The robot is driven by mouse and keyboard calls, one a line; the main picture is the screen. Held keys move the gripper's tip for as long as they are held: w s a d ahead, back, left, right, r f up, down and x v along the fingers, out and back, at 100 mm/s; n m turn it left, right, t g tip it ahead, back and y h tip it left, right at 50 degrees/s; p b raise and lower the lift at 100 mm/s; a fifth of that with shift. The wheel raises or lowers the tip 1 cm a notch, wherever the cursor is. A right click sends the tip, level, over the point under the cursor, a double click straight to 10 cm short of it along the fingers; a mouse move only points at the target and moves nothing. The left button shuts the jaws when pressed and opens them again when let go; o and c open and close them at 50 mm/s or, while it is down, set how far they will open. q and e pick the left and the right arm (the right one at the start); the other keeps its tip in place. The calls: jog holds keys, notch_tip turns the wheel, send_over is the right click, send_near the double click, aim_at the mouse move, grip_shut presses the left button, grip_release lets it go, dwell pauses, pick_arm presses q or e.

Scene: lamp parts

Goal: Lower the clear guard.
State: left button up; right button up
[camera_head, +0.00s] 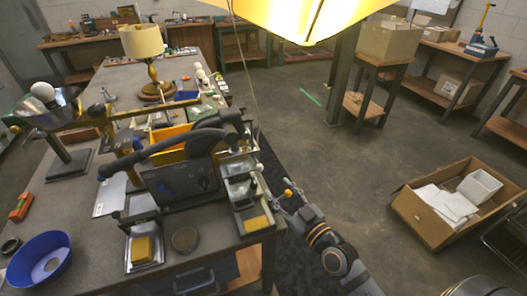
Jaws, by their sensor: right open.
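A dark bench machine (182,184) with knobs on its front stands on the workbench, left of centre. A thick black curved bar runs over its top. I cannot clearly make out a clear guard on it; glare and small parts at its right side hide the detail. My right gripper (287,190) is open and empty, just off the bench's right edge, to the right of the machine and apart from it. My left gripper is not in view.
A yellow block (143,249) and a blue bowl (40,262) are in front. A table lamp (143,42) stands behind. A yellow shade hangs overhead. Open floor lies right, with a cardboard box (437,232).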

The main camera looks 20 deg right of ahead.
aim_at(262, 170)
jog(key=x, duration=0.6)
jog(key=shift+w+a+r+p, duration=0.1)
jog(key=shift+a+r+p, duration=0.05)
jog(key=shift+r+p, duration=0.25)
jog(key=x, duration=0.2)
jog(key=shift+w+a, duration=0.15)
jog(key=shift+w, duration=0.15)
jog(key=shift+w+f, duration=0.1)
jog(key=shift+w, duration=0.1)
jog(key=shift+c, duration=0.4)
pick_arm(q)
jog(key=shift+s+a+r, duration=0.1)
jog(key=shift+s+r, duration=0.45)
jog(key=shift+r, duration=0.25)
pick_arm(e)
grip_shut()
